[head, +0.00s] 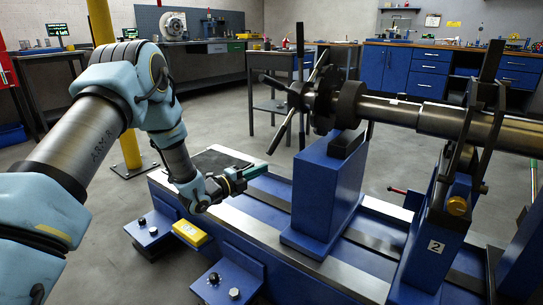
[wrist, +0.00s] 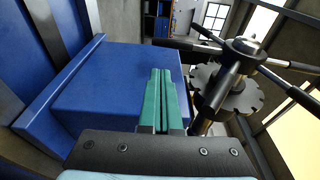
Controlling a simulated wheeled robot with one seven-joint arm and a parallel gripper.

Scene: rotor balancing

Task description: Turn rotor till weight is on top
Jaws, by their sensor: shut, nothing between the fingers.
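The rotor (head: 388,107) is a dark steel shaft lying level across the blue stands. Its left end carries a notched disc and a hub (head: 298,95) with several bar handles sticking out. In the wrist view the hub (wrist: 243,50) and notched disc (wrist: 228,92) are at the upper right. I cannot make out which part is the weight. My gripper (head: 262,168) is low and left of the hub, apart from it. Its green fingers (wrist: 160,72) are shut and empty, pointing toward the near blue stand.
The near blue stand (head: 322,190) rises from the machine bed (head: 265,232), right of my gripper. A second stand marked 2 (head: 432,250) holds the shaft farther right. Open floor lies behind my gripper.

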